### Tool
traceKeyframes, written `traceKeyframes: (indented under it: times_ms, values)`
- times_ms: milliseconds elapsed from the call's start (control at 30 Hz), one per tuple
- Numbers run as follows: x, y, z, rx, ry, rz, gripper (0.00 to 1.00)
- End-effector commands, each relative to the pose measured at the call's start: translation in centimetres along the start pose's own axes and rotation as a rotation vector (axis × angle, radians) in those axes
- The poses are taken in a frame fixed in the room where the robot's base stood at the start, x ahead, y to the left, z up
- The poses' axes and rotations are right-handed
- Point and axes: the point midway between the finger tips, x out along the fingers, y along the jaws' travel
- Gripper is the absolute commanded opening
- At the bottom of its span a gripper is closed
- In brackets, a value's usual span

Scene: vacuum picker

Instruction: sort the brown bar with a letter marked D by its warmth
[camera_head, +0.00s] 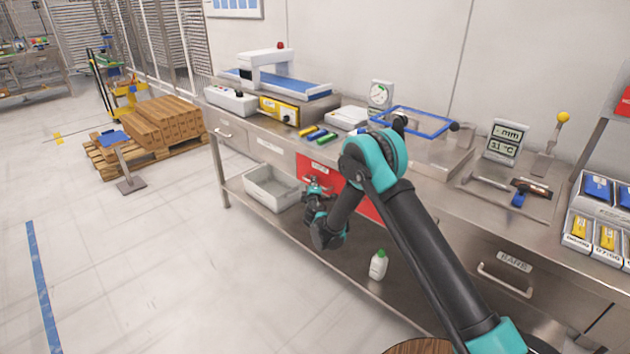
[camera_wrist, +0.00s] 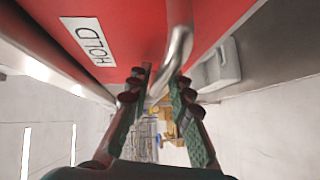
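A dark brown bar (camera_head: 533,186) lies on a metal plate at the right of the bench; its letter is too small to read. A display (camera_head: 504,142) behind it shows a dashed mm line and what looks like 31 °C. A red drawer front (camera_head: 312,168) is partly hidden by my arm; the wrist view shows it (camera_wrist: 115,25) with a HOLD label (camera_wrist: 88,40) and a metal handle (camera_wrist: 179,45). My gripper (camera_head: 316,186) is at this drawer. In the wrist view its fingers (camera_wrist: 158,88) are apart, on either side of the handle, with no bar between them.
Yellow, blue and green bars (camera_head: 317,134) lie on the bench by the conveyor (camera_head: 285,85). Another drawer (camera_head: 490,282) is at the right. A grey bin (camera_head: 250,190) and white bottle (camera_head: 378,265) stand on the lower shelf. Trays (camera_head: 600,225) stand far right.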

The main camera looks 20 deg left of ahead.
Motion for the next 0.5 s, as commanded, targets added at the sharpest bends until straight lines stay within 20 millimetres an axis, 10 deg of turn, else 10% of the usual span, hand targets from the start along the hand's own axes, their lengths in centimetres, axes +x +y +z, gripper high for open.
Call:
traceKeyframes:
  times_ms: [500]
  values:
    - [0.00,-0.01,0.00,0.000,0.000,0.000,0.00]
